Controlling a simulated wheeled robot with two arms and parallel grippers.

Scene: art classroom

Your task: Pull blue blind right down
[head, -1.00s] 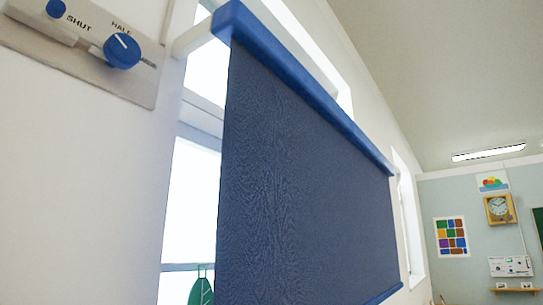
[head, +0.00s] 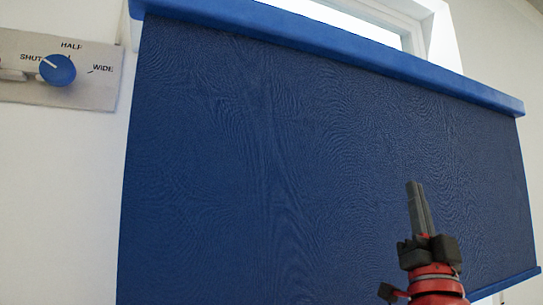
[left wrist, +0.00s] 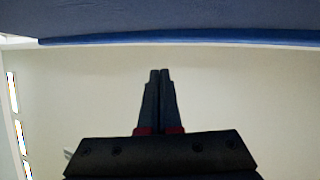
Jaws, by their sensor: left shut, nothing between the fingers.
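The blue blind (head: 290,160) hangs from a blue top rail (head: 330,40) and fills most of the head view. Its bottom bar (head: 508,284) shows only at the lower right; the rest of the lower edge is out of the picture. My left gripper (head: 416,186) points up in front of the blind's right part, shut and empty. In the left wrist view the shut fingers (left wrist: 160,74) point toward the blind's blue lower edge (left wrist: 190,37), with a gap between them. My right gripper is not in view.
A wall panel with a blue knob (head: 57,70) and the words SHUT, HALF and WIDE is left of the blind. A bright window (head: 350,22) shows above the top rail. White wall (head: 55,200) lies bare at the left.

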